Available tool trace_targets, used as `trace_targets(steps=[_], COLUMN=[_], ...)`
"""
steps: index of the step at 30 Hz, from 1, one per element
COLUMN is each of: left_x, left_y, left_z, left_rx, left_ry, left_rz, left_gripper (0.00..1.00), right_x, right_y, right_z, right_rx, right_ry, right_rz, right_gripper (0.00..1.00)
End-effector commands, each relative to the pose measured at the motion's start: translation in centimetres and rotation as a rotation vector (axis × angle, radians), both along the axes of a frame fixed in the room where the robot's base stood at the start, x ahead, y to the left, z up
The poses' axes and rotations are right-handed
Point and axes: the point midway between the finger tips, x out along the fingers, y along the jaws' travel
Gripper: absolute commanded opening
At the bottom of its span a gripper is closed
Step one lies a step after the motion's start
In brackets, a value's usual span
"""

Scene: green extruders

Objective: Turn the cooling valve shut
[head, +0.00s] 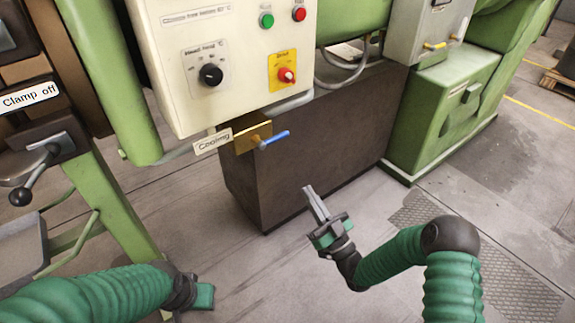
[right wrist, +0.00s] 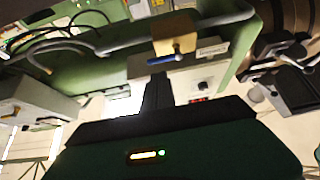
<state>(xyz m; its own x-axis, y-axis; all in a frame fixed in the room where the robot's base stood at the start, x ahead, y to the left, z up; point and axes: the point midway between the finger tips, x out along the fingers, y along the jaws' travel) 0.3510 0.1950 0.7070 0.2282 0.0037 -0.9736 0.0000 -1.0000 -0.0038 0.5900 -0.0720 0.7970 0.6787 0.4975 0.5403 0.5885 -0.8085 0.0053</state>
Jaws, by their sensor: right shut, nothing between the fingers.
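The cooling valve has a blue lever handle (head: 273,140) on a brass-coloured block (head: 252,137), beside a "Cooling" label (head: 212,142) under the cream control box. The lever points to the right and slightly up in the head view. In the right wrist view the blue lever (right wrist: 166,59) shows below the brass block (right wrist: 174,32). My right gripper (head: 316,203) is shut and empty, below and to the right of the lever and apart from it. My left gripper (head: 204,296) is low at the left; its fingers cannot be made out clearly.
The cream control box (head: 222,60) with knobs and buttons hangs above the valve. A dark brown cabinet (head: 310,145) stands behind and below it. A green machine frame and a "Clamp off" lever (head: 40,170) are at the left. Grey floor lies open in front.

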Motion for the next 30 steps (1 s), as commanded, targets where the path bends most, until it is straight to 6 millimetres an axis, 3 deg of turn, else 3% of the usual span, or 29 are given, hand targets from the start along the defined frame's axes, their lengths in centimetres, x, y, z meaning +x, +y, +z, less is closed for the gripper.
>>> trace_targets(steps=[5, 21, 30], left_x=[0.0, 0.0, 0.0], left_y=[0.0, 0.0, 0.0], left_z=[-0.1, -1.6, -1.8], left_rx=[0.0, 0.0, 0.0], left_ry=[-0.001, -0.001, -0.001], left_rz=[0.0, 0.0, 0.0], left_gripper=[0.36, 0.36, 0.36], right_x=[0.7, 8.1, 9.2], right_y=[0.2, 5.4, 6.2], right_z=[1.0, 7.0, 8.0], right_rx=[0.02, 0.021, 0.019], right_ry=[-0.019, -0.015, -0.012], right_rz=[0.0, 0.001, -0.001], right_gripper=[0.0, 0.0, 0.0])
